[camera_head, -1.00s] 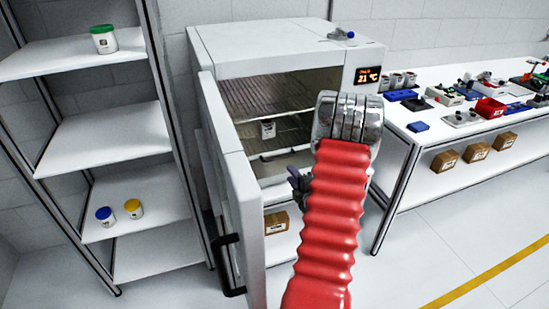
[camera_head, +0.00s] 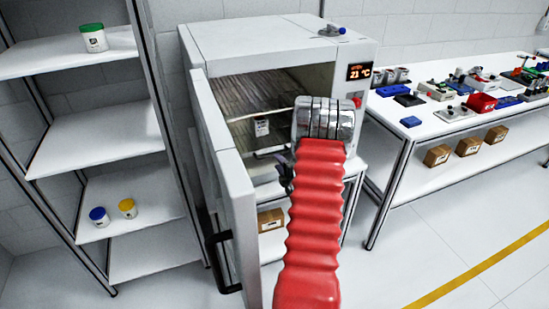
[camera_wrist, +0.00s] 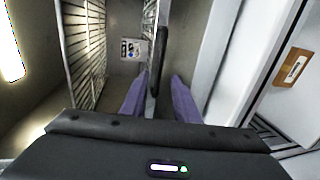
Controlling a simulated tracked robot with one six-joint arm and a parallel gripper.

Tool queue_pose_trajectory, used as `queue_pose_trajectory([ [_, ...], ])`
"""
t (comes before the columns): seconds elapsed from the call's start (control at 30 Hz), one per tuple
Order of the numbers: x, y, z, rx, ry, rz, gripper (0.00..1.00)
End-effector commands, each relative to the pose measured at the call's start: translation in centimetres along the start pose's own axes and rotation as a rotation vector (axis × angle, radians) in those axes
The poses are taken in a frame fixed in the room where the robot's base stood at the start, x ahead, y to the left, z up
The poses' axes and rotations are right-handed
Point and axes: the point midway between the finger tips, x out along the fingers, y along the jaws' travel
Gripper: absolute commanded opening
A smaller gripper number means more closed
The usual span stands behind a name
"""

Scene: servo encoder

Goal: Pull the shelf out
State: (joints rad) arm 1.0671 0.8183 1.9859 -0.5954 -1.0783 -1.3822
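The oven (camera_head: 262,42) stands with its door (camera_head: 237,200) swung open to the left. Inside are wire shelves (camera_head: 250,95); they also show in the wrist view (camera_wrist: 85,45). A lower dark shelf or tray is partly hidden behind my arm. My gripper (camera_head: 284,170) is at the oven opening, mostly hidden by my wrist. In the wrist view, my gripper's purple fingers (camera_wrist: 159,98) are apart. A dark bar (camera_wrist: 160,60) shows between and beyond them; I cannot tell whether it is the shelf edge or touches them.
A white rack (camera_head: 95,140) with several jars stands left. A workbench (camera_head: 440,120) with tools and bins stands right. A cardboard box (camera_head: 270,219) is below the oven; the floor (camera_head: 420,245) at right is clear.

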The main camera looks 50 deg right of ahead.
Motion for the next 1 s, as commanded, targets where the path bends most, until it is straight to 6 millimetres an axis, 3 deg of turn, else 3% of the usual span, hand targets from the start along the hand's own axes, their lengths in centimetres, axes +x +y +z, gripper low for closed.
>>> queue_pose_trajectory([
  [0.4,5.5,0.0,-0.1,-0.001,0.001,0.001,0.28],
  [0.83,6.2,0.0,-0.1,0.000,0.000,0.000,0.28],
  [1.0,6.2,0.0,-0.1,0.000,0.000,0.000,0.16],
])
